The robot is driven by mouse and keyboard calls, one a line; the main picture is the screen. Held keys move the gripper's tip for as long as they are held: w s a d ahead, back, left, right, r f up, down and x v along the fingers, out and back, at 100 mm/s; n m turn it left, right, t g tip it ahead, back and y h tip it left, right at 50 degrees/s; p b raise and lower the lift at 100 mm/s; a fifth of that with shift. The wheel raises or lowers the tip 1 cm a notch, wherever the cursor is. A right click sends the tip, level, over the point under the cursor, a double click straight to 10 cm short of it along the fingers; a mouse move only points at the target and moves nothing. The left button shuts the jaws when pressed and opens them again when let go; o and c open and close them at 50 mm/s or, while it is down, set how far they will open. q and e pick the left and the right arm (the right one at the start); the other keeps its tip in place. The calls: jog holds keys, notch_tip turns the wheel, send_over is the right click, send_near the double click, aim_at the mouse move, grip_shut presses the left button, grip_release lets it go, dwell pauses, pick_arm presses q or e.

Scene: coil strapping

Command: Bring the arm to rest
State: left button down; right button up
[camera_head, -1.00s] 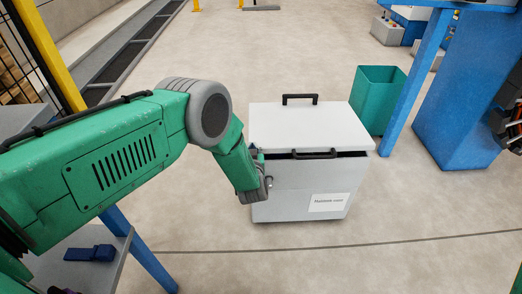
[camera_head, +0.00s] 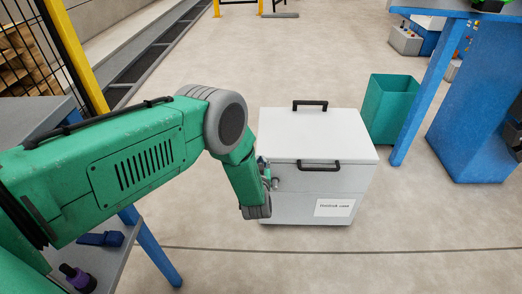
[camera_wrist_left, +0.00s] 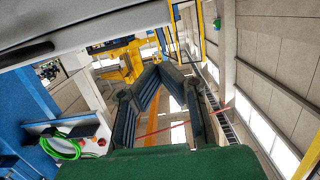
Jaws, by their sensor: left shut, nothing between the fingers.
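My left gripper (camera_head: 270,180) is in front of the left side of the white case, partly hidden by my green forearm in the head view. In the left wrist view its dark fingers (camera_wrist_left: 158,70) come together at the tips with nothing between them. The white lidded case (camera_head: 315,185) stands on the floor with its lid down and no dark gap showing under it. It has black handles and a paper label on the front. My right gripper does not show.
A green open bin (camera_head: 391,108) stands right of the case, beside a blue table leg (camera_head: 428,90). At lower left a grey shelf (camera_head: 125,255) holds a blue item (camera_head: 100,239) and a purple-black item (camera_head: 77,278). The floor before the case is clear.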

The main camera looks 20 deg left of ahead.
pick_arm(q)
jog(key=s+f+m+g+h+p, duration=0.2)
jog(key=s+m+g+h+p, duration=0.45)
jog(key=s, duration=1.65)
jog(key=s+r+g, duration=0.3)
jog(key=s+g, duration=0.1)
jog(key=s, duration=0.6)
jog(key=s+a+r+n+g, duration=0.1)
jog(key=s+r+g, duration=0.2)
jog(key=s, duration=0.7)
jog(key=shift+a+r+g+b, duration=0.15)
jog(key=shift+r+g+b, duration=0.2)
jog(key=shift+r, duration=0.1)
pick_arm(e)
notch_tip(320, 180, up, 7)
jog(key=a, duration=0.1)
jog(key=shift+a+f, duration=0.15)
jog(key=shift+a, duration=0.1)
pick_arm(q)
jog(key=shift+n+y, duration=0.25)
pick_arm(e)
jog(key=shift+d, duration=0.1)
pick_arm(q)
jog(key=shift+d+r, duration=0.1)
jog(key=shift+d, duration=0.2)
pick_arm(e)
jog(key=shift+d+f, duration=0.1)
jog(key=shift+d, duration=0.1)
